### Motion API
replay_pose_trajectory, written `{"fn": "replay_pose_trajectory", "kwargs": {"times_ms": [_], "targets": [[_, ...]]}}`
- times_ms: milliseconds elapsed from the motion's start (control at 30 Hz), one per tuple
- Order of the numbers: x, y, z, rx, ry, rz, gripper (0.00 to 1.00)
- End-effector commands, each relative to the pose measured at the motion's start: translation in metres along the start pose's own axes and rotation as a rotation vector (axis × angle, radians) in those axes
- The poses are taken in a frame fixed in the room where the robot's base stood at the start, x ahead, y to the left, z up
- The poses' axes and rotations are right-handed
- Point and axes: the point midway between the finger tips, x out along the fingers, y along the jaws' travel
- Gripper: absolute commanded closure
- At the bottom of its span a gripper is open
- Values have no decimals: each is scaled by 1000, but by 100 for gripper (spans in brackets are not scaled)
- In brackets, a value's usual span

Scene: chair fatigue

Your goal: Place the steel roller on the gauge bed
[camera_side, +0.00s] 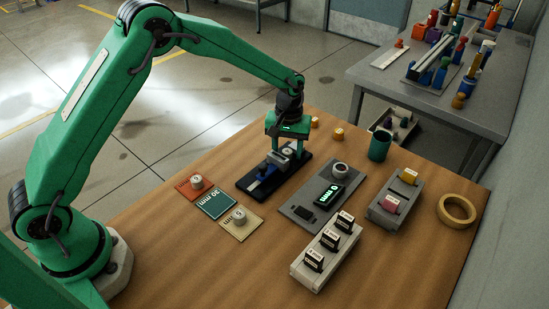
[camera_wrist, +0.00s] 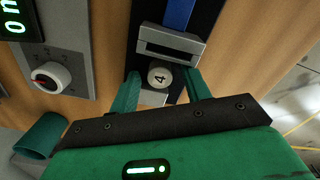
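The roller (camera_wrist: 160,77), a pale round end marked 4, shows in the wrist view between my fingertips. It is over a dark bed (camera_wrist: 125,35) with a blue strip, between a steel block (camera_wrist: 170,45) and a lower grey block (camera_wrist: 153,98). I take this bed to be the gauge bed; it also shows in the side view (camera_side: 249,187). My gripper (camera_wrist: 163,74) is open, with a gap on both sides of the roller. The roller's underside is hidden.
A teal card (camera_side: 216,204) is bare, between a red card (camera_side: 183,193) and a cream card (camera_side: 241,230) that bear rollers. A grey display panel (camera_side: 298,210) lies to the right. A green cup (camera_side: 380,145) and tape ring (camera_side: 456,210) stand farther right.

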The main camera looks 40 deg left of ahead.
Motion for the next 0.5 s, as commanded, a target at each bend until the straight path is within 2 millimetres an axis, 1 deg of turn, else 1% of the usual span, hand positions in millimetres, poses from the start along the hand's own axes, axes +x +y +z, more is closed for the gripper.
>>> {"fn": "replay_pose_trajectory", "kwargs": {"times_ms": [267,367,500], "targets": [[-2,0,0,0,0,0,52],[-7,0,0,0,0,0,52],[-20,0,-1,0,2,2,52]]}}
